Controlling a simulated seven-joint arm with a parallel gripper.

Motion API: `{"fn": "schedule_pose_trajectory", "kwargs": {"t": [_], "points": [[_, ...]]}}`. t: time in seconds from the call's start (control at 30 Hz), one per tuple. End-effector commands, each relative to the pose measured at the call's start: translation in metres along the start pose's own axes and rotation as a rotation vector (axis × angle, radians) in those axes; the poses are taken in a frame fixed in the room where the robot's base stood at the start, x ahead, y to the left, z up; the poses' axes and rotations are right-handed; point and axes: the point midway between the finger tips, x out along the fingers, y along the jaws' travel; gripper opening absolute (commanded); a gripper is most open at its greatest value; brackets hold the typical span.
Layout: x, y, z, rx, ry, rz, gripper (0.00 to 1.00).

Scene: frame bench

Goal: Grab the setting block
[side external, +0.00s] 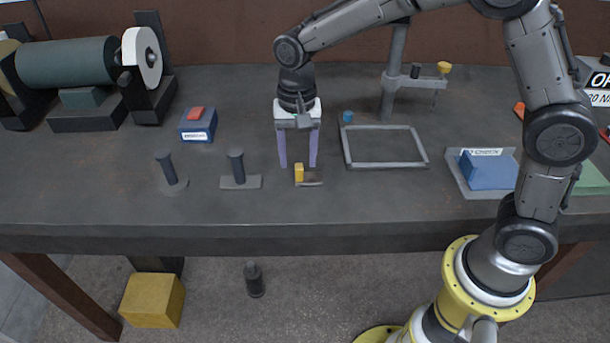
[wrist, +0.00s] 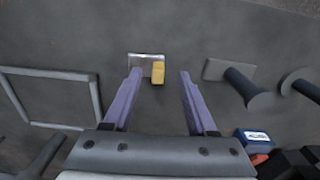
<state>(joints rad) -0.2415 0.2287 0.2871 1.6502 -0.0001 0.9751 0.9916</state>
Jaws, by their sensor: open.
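A small yellow block (side external: 299,174), which I take to be the setting block, stands at the left end of a small flat metal plate (side external: 314,180) near the bench's front edge. My gripper (side external: 298,163) points down over it with its two purple fingers apart and nothing held. In the wrist view the yellow block (wrist: 158,73) shows in the gap between the fingertips (wrist: 160,76), nearer the middle than either finger. The plate (wrist: 143,62) lies beside it, toward the left finger. I cannot tell whether the tips are level with the block or above it.
A dark post on a flat base (side external: 238,168) stands left of my gripper, with another post (side external: 168,168) beyond it. A grey rectangular frame (side external: 346,150) lies to the right. A blue box with a red top (side external: 198,124) sits behind left. The bench's front edge (side external: 300,230) is close.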

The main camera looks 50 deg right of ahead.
Motion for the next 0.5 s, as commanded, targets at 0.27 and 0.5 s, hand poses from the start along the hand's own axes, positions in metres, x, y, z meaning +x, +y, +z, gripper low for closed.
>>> {"fn": "schedule_pose_trajectory", "kwargs": {"t": [0.27,0.5], "points": [[0.037,0.002,-0.007,0.0,-0.002,0.002,0.57],[0.043,0.002,-0.007,0.0,0.0,0.001,0.57]]}}
